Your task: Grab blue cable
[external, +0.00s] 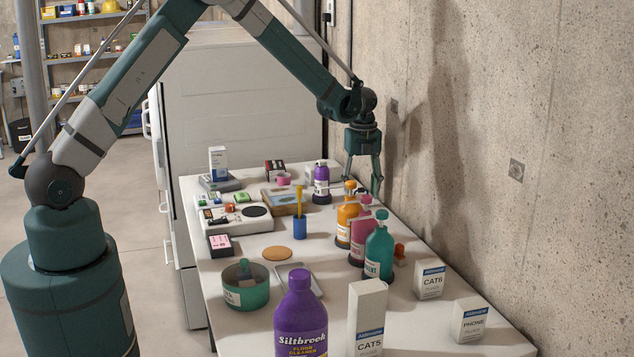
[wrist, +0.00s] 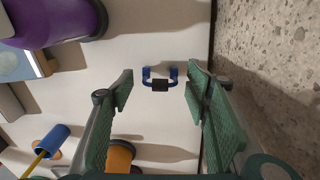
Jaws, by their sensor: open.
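The blue cable (wrist: 174,75) lies on the white table in the wrist view, a small blue loop with a black block (wrist: 160,85) at its middle. My gripper (wrist: 160,90) is open and empty, with one green finger to each side of the cable in that view. The fingers appear apart from the cable; I cannot tell the exact height above it. In the external view my gripper (external: 362,184) points down over the far right of the table, near the wall. I cannot make out the cable there; the bottles may hide it.
A small purple bottle (external: 321,183) stands left of my gripper. Orange (external: 349,217), pink (external: 364,236) and teal (external: 380,250) bottles stand in front of it. The concrete wall (external: 480,120) is close on the right.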

